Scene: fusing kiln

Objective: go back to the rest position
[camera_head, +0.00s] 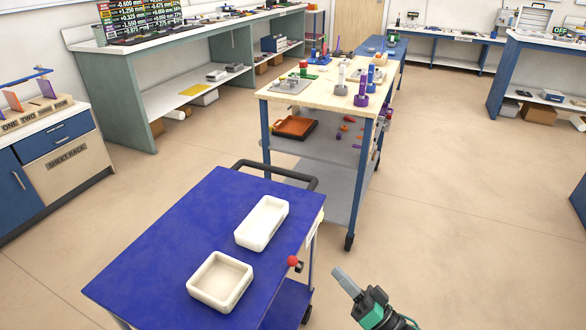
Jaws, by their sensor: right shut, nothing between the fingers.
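My right gripper (347,282) shows at the bottom, right of the blue cart (168,232). Its grey fingers are together with nothing between them, and it is over the floor, apart from the cart. My left gripper is not in the head view. A square cream tray (248,272) and a longer cream tray (243,238) rest on the cart top; both look empty.
A red knob (292,261) sticks out at the cart's right edge near my right gripper. A wooden-topped table (300,97) with several small tools stands beyond the cart handle (290,168). A cabinet (72,166) is at left. The tan floor (450,220) at right is clear.

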